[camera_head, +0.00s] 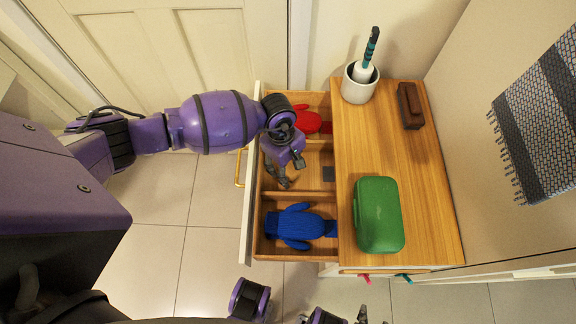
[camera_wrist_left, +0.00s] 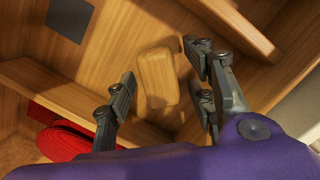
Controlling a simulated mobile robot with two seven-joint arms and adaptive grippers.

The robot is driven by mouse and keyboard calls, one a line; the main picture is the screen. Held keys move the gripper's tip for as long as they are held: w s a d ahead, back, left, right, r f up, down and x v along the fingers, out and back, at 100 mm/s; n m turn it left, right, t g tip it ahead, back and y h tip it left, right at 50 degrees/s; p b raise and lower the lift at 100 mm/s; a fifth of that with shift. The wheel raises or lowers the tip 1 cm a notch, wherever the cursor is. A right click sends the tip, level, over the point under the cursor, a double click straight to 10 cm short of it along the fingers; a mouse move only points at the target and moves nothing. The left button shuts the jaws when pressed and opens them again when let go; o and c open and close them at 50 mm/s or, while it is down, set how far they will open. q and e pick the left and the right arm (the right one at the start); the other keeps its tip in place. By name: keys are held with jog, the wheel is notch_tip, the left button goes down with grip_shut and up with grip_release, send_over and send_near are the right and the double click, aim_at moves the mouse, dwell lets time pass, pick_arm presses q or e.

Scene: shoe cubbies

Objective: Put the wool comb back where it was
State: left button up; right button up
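A light wooden block with rounded edges, which looks like the wool comb (camera_wrist_left: 157,77), shows in the left wrist view inside the middle compartment of the open drawer (camera_head: 316,192). Its teeth cannot be made out. My left gripper (camera_head: 284,184) reaches down into that compartment. In the left wrist view its fingers (camera_wrist_left: 160,68) are spread on either side of the block, with small gaps, so it looks open. In the head view the gripper largely hides the block. Part of my right gripper (camera_head: 362,316) shows at the bottom edge, cut off.
A red mitten (camera_head: 307,119) lies in the far compartment and a blue mitten (camera_head: 297,226) in the near one; low dividers separate them. A dark square (camera_head: 329,174) marks the middle compartment's floor. The cabinet top holds a white pot (camera_head: 358,88), brown brush (camera_head: 410,106) and green case (camera_head: 378,215).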

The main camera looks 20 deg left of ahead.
pick_arm(q)
jog(key=shift+r, duration=0.25)
notch_tip(320, 180, up, 12)
jog(key=a+p, duration=0.1)
jog(key=shift+w+a+f, duration=0.2)
jog(key=shift+w+a, duration=0.05)
jog(key=shift+w, duration=0.1)
